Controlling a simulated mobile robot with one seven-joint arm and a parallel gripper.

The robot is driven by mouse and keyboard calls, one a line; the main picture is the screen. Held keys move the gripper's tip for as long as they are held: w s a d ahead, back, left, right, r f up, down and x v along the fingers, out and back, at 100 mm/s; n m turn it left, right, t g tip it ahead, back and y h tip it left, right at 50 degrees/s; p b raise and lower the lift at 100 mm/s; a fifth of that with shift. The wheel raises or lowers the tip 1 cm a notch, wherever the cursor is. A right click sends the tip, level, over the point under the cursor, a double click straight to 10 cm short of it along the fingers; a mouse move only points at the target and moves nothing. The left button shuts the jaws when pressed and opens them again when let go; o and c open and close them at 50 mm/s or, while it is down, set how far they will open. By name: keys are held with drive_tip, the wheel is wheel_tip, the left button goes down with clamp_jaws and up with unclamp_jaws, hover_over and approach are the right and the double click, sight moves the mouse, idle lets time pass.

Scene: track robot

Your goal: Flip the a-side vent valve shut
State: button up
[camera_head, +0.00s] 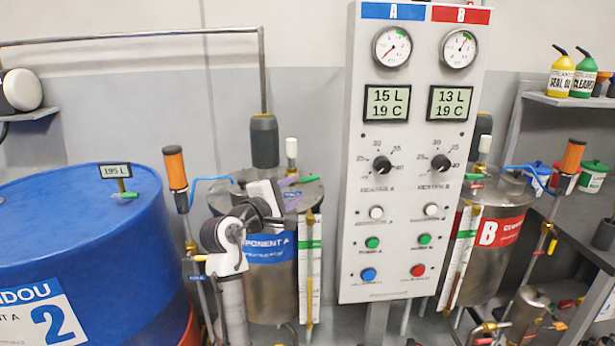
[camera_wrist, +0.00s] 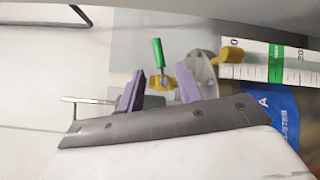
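The a-side vent valve has a green lever (camera_head: 306,179) at the top right of the metal component A tank (camera_head: 270,253). In the wrist view the green lever (camera_wrist: 159,52) rises from a brass valve body (camera_wrist: 158,80). In the head view the lever looks roughly level. My gripper (camera_head: 288,191) is over the tank lid, just left of the lever. In the wrist view my gripper (camera_wrist: 160,84) is open, with its two purple fingers apart. The valve shows between and beyond them; I cannot tell any contact. My arm and hand hide part of the lid.
The control panel (camera_head: 362,220) stands close to the right of tank A. A dark motor (camera_head: 264,141) and a white-capped fitting (camera_head: 291,148) rise behind the lid. A blue drum (camera_head: 75,235) and an orange-handled pipe (camera_head: 175,168) are at left. A sight scale (camera_head: 310,265) stands beside the tank.

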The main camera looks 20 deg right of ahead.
sight(306, 180)
drive_tip(key=p+x, duration=0.1)
drive_tip(key=x, duration=0.6)
drive_tip(key=shift+w+d, duration=0.1)
drive_tip(key=shift+w, duration=0.05)
clamp_jaws()
drive_tip(key=shift+p, duration=0.45)
